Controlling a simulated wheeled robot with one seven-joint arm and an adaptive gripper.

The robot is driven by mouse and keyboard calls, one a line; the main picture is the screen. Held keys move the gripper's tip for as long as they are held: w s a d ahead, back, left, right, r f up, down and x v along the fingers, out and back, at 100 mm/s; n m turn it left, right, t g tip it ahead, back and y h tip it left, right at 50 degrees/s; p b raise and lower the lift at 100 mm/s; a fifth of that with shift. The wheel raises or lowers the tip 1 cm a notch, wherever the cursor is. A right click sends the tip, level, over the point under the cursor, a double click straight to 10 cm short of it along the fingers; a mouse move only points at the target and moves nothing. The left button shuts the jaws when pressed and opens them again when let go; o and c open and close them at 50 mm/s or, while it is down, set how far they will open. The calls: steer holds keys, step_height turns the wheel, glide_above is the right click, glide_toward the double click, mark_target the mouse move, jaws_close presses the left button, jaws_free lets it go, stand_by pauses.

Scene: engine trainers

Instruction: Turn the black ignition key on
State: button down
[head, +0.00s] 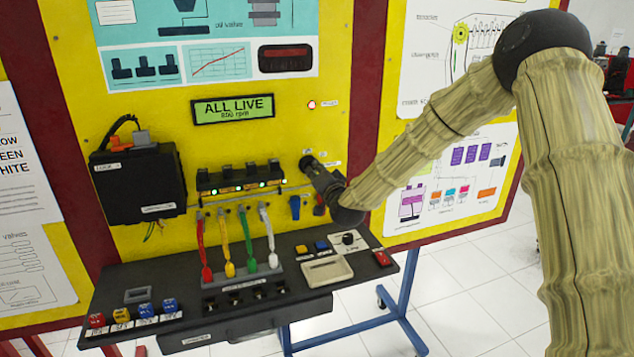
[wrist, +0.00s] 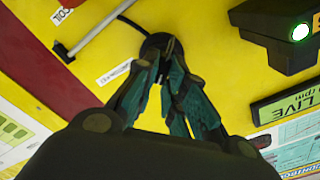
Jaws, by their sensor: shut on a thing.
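The black ignition key sits in its round black switch on the yellow panel, just right of the row of small black units. In the head view my gripper (head: 312,172) reaches it from the right and hides most of the key. In the wrist view my gripper (wrist: 165,68) has its teal fingertips together at the black ignition key (wrist: 164,41), shut on it. A label next to the switch (wrist: 155,42) is partly readable as ignition. How far the key is turned cannot be told.
A green display (head: 233,108) reads "ALL LIVE" and 850 rpm. A red lamp (head: 311,105) is lit at upper right. Green lights glow on the black units (head: 240,178). Below, coloured leads (head: 245,240) hang over a black shelf (head: 130,285). A black box (head: 138,185) is at left.

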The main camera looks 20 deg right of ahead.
steer(key=shift+d+f+m+b, duration=0.15)
steer(key=shift+f+m+b, duration=0.05)
steer(key=shift+m+b, duration=0.95)
steer(key=shift+r+m, duration=0.1)
steer(key=shift+m, duration=0.15)
steer(key=c, duration=1.5)
jaws_free()
steer(key=s, duration=1.2)
steer(key=shift+d, duration=0.2)
steer(key=shift+d, duration=0.1)
